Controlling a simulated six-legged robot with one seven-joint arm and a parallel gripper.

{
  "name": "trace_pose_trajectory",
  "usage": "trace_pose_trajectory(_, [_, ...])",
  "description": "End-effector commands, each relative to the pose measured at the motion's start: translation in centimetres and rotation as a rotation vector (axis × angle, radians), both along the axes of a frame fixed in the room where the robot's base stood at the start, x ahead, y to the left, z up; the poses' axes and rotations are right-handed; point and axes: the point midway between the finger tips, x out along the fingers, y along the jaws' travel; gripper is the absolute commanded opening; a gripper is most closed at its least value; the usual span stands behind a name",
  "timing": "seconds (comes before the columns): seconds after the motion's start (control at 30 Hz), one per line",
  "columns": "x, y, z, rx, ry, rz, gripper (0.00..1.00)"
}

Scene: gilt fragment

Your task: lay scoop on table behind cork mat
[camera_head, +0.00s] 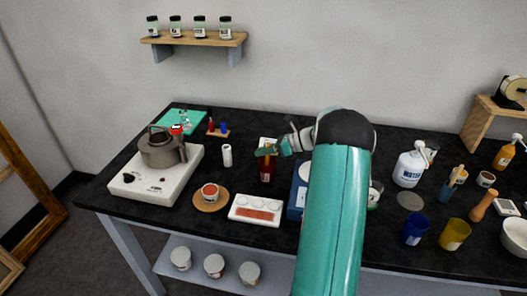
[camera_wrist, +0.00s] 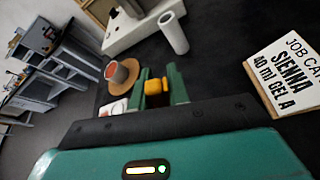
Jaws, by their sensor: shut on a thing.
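My gripper (camera_head: 267,151) is above the middle of the table, with its dark green fingers pointing down. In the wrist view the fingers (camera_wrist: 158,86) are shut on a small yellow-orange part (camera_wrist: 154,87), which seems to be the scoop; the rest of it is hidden. The round cork mat (camera_head: 224,203) lies near the table's front, left of my gripper, and a small labelled pot (camera_head: 210,192) stands on it. The mat also shows in the wrist view (camera_wrist: 117,103), beyond the fingers and to their left.
Behind the mat are a white cylinder (camera_head: 227,155) and bare black table (camera_head: 205,155). A white hot plate (camera_head: 138,190) with a kettle (camera_head: 160,150) stands left. A white palette (camera_head: 255,209) lies right of the mat.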

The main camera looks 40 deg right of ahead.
Motion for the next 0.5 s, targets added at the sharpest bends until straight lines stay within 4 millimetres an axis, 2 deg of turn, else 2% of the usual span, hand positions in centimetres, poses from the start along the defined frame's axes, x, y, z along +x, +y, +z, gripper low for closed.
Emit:
trace_pose_trajectory(0.07, [0.0,0.01,-0.06,0.001,0.001,0.0,0.0])
trace_pose_trajectory(0.1, [0.0,0.01,-0.12,0.001,0.001,0.0,0.19])
trace_pose_trajectory(0.2, [-0.01,0.02,-0.09,0.0,0.0,0.0,0.39])
trace_pose_trajectory(0.5, [-0.01,0.02,-0.17,0.001,0.001,0.001,0.39])
